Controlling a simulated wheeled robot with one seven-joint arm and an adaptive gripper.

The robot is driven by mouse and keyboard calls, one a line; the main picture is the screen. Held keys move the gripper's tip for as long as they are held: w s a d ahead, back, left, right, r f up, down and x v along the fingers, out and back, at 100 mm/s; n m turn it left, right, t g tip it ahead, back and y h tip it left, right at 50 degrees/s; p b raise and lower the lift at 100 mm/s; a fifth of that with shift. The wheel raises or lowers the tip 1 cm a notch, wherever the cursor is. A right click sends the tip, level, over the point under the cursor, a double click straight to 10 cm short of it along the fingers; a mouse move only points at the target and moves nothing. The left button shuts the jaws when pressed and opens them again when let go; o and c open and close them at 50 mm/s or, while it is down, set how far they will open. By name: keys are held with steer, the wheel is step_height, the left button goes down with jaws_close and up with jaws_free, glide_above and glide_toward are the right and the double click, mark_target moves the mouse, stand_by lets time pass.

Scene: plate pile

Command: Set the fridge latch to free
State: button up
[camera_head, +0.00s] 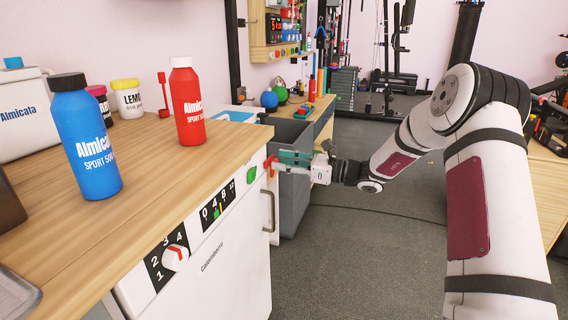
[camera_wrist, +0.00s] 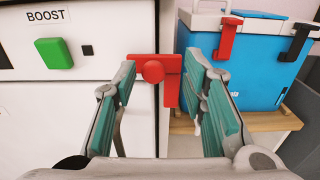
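The red fridge latch (camera_wrist: 153,71) is at the middle of the wrist view, at the right edge of the white fridge front (camera_wrist: 70,110). It has a round knob on a horizontal part, and a bar hangs down at its right. In the head view the latch (camera_head: 269,164) shows at the upper right corner of the fridge (camera_head: 235,262). My gripper (camera_wrist: 160,76) is open, with teal-padded fingers left and right of the latch. I cannot tell whether either finger touches it. In the head view my gripper (camera_head: 292,158) is close to this corner.
A green BOOST button (camera_wrist: 54,53) is left of the latch. A blue bottle (camera_head: 85,140) and a red bottle (camera_head: 187,102) stand on the wooden counter (camera_head: 150,175). A grey bin (camera_head: 293,200) is beside the fridge.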

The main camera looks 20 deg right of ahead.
steer(key=v, duration=1.2)
steer(key=shift+a, duration=0.1)
